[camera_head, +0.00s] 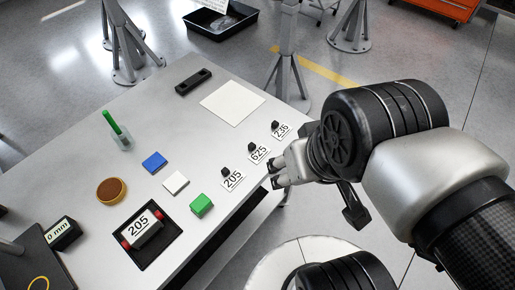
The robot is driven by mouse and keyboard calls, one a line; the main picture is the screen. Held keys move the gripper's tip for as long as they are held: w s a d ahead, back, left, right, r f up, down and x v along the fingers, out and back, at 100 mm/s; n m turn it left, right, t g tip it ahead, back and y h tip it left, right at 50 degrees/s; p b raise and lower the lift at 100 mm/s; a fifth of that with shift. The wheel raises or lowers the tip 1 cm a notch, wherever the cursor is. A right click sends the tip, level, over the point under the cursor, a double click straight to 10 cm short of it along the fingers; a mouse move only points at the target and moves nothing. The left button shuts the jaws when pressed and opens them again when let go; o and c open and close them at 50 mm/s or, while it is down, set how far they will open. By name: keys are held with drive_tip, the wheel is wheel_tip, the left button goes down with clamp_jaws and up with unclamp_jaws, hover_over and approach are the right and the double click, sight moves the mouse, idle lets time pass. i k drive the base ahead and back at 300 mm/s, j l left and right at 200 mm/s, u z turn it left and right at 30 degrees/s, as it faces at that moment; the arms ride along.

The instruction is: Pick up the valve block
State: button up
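Nothing in view is plainly marked as the valve block, and I cannot tell which item it is. A block with red ends and a "205" label (143,228) sits in a black square tray (157,254) at the table's near end. A green block (201,205) stands on the table to the right of that tray. Three small black pieces stand by cards reading 205 (225,172), 625 (252,146) and 236 (275,125). My gripper (275,178) is at the table's right edge, near these cards. Nothing is visible in it; its finger opening is unclear.
The grey table (160,100) also holds a blue block (154,162), a white block (176,182), a round brown dish (111,191), a green stick in a clear holder (113,126), a white sheet (232,103) and a black bar (194,82). Metal stands (287,60) rise beyond it.

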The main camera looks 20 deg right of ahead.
sight(137, 234)
drive_tip(key=u, duration=1.65)
drive_tip(key=i+u, duration=0.1)
drive_tip(key=u, duration=0.3)
drive_tip(key=i+l+u, duration=0.1)
drive_tip(key=u, duration=0.3)
drive_tip(key=i+l+u, duration=0.1)
drive_tip(key=u, duration=0.3)
